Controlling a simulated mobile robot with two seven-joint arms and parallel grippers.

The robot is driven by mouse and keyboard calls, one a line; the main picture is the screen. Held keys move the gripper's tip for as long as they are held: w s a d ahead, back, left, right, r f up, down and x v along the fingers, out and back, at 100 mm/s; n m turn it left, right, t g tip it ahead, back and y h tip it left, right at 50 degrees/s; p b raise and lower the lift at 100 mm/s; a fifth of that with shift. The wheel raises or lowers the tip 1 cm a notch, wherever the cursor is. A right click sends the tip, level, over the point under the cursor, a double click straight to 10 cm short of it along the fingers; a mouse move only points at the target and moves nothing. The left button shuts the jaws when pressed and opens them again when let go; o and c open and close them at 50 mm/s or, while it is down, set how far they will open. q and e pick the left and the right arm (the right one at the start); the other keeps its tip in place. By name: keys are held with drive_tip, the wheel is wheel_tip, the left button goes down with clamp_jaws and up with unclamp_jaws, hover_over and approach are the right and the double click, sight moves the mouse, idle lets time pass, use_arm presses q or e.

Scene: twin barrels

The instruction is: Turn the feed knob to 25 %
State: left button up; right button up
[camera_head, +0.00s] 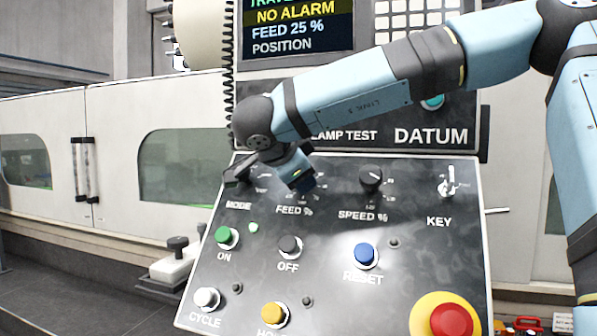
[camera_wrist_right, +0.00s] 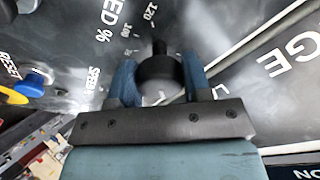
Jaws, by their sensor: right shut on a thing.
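The feed knob (camera_wrist_right: 158,75) is a dark round knob. In the right wrist view it sits between the two blue fingers of my right gripper (camera_wrist_right: 160,80), which is shut on it. In the head view my right gripper (camera_head: 301,182) is at the panel just above the FEED % label and hides the feed knob. The screen (camera_head: 297,28) above reads "FEED 25 %" and "NO ALARM". My left gripper is not in view.
The speed knob (camera_head: 371,180) is just right of my right gripper, and the mode knob (camera_head: 238,172) is to its left. A key switch (camera_head: 448,183) is further right. Below are the green (camera_head: 224,236), grey (camera_head: 290,246) and blue (camera_head: 365,254) buttons and a red emergency stop (camera_head: 450,320).

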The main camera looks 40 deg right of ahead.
drive_tip(key=shift+n, duration=0.3)
drive_tip(key=o, duration=0.9)
drive_tip(key=shift+a, duration=0.1)
drive_tip(key=b+v, duration=0.1)
drive_tip(key=v, duration=1.2)
drive_tip(key=shift+s+a, duration=0.2)
drive_tip(key=shift+r, duration=0.15)
